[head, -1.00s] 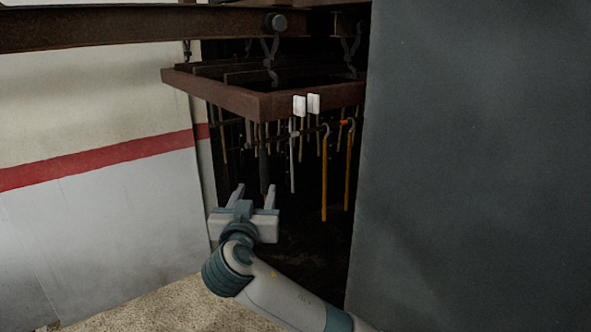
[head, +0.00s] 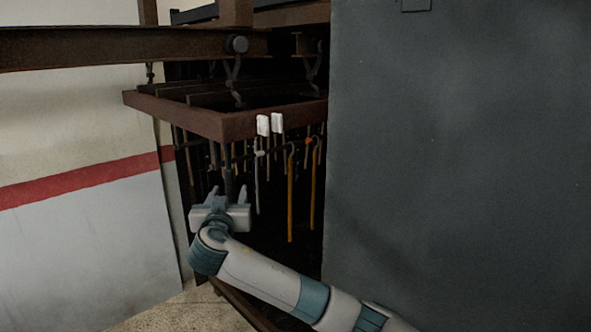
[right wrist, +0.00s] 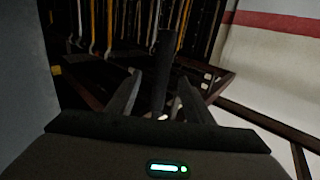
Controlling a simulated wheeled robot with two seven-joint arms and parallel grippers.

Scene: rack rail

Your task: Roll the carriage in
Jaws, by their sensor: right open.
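The carriage (head: 180,113) is a rust-brown frame hung by hooks from wheels on a rail (head: 110,53). Many rods hang below it, among them orange hooked ones (head: 291,200). Two white tags (head: 270,124) are on its front edge. My right gripper (head: 228,192) is open below the carriage's front. A dark upright bar (head: 228,178) stands at its fingers; in the right wrist view this bar (right wrist: 162,75) shows between the two open fingers. I cannot tell whether they touch it. The carriage's right part goes behind a grey panel. My left gripper is out of view.
The large grey panel (head: 450,160) fills the right side, close to my right arm. A pale wall with a red stripe (head: 90,178) stands at the left. A strip of speckled floor (head: 170,312) shows at the bottom. The opening behind the rods is dark.

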